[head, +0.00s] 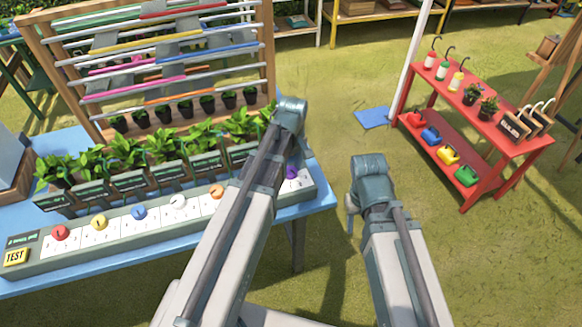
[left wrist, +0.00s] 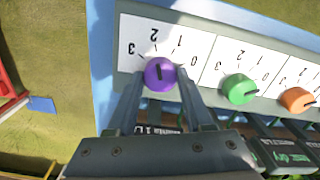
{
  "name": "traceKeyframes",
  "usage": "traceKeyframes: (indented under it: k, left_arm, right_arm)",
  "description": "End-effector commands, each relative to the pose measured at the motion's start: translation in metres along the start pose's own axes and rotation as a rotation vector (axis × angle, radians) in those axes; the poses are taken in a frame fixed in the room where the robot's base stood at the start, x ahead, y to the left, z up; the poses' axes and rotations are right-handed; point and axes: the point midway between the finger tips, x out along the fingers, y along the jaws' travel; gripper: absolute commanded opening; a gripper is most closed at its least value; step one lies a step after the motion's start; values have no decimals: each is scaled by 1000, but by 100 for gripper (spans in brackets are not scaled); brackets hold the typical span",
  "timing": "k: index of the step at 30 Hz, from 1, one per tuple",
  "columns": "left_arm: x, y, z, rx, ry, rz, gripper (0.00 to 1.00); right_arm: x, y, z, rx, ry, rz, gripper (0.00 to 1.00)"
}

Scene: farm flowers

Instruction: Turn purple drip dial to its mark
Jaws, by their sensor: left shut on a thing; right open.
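The purple dial (head: 291,173) sits at the right end of the white dial panel (head: 298,186) on the blue table. In the left wrist view the purple dial (left wrist: 160,73) stands between the two fingers of my left gripper (left wrist: 160,80), which is shut on it. Its dark pointer line runs roughly up the picture, toward the printed 2. The scale reads 3, 2, 1, 0 from left to right, upside down. I cannot make out a separate target mark. My left forearm covers part of the panel in the head view. My right gripper (head: 352,212) is open and empty, mostly hidden, off the table.
Green (left wrist: 239,89) and orange (left wrist: 297,100) dials sit beside the purple one. White (head: 178,202), blue (head: 139,212), yellow (head: 98,222) and red (head: 59,233) dials follow leftward. Potted plants stand close behind the panel. A red shelf (head: 505,143) stands right; grass lies between.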

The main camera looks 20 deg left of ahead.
Motion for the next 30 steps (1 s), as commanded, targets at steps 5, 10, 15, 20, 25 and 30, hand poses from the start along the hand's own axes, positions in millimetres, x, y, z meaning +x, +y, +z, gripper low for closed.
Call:
traceKeyframes:
  k: [5,10,15,20,25,30]
  left_arm:
    - [0,0,0,35,1,-1,0]
    - [0,0,0,128,3,-2,0]
    - [0,0,1,274,6,-2,0]
    - [0,-1,1,427,9,-2,0]
    - [0,-1,1,589,13,-3,0]
    - [0,-1,1,750,16,-3,0]
  right_arm:
    - [0,0,0,0,0,0,50]
    - [0,0,0,0,0,0,50]
    - [0,0,0,0,0,0,50]
    - [0,0,0,0,0,0,50]
    - [0,0,0,0,0,0,50]
    - [0,0,0,0,0,0,50]
